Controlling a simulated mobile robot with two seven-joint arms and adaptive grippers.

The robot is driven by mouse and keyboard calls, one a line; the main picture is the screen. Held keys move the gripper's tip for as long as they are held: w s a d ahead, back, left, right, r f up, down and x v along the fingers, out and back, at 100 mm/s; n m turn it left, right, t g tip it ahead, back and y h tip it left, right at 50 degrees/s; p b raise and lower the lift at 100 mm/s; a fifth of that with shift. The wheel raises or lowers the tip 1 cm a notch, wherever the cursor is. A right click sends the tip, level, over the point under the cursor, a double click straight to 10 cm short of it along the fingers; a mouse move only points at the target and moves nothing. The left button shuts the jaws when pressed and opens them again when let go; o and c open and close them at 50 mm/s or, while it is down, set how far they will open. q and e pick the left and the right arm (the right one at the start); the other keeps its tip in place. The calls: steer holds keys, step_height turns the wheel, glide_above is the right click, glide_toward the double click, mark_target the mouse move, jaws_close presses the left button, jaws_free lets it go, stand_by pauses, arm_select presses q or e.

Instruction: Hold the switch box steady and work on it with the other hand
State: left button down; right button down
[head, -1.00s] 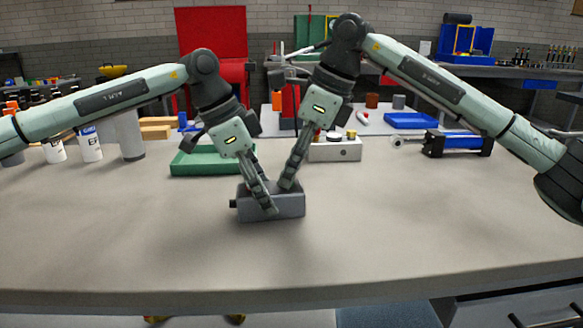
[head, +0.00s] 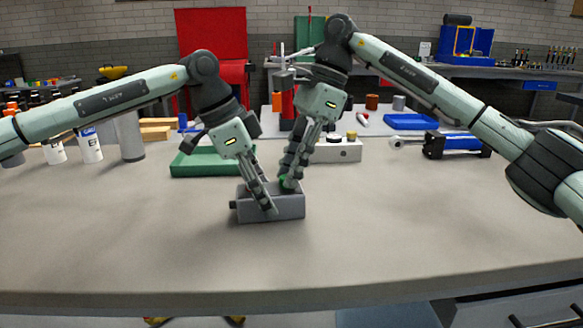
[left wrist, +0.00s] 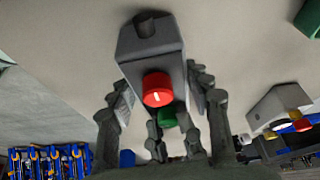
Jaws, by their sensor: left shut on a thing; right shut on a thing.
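The grey switch box (head: 285,208) sits on the bench top. In the left wrist view, the box (left wrist: 150,45) has a red knob (left wrist: 157,90) with a white mark and a green part (left wrist: 167,118) beside it. My left gripper (head: 265,203) is shut on the box, with one finger on each side in the wrist view. My right gripper (head: 288,183) comes down from above and is shut on the green part at the box's top. Its fingers partly hide that part, and the red knob is hidden in the head view.
A green tray (head: 205,163) and a white box with buttons (head: 338,151) stand behind the switch box. White bottles (head: 91,145) stand at left, and a blue cylinder (head: 458,143) at right. The bench front is clear.

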stand_by(0.4)
steer(key=c, duration=1.3)
jaws_free()
steer(key=shift+r, duration=0.1)
steer(key=v, duration=1.2)
steer(key=shift+w, duration=0.1)
arm_select(q)
steer(key=c, duration=0.6)
jaws_free()
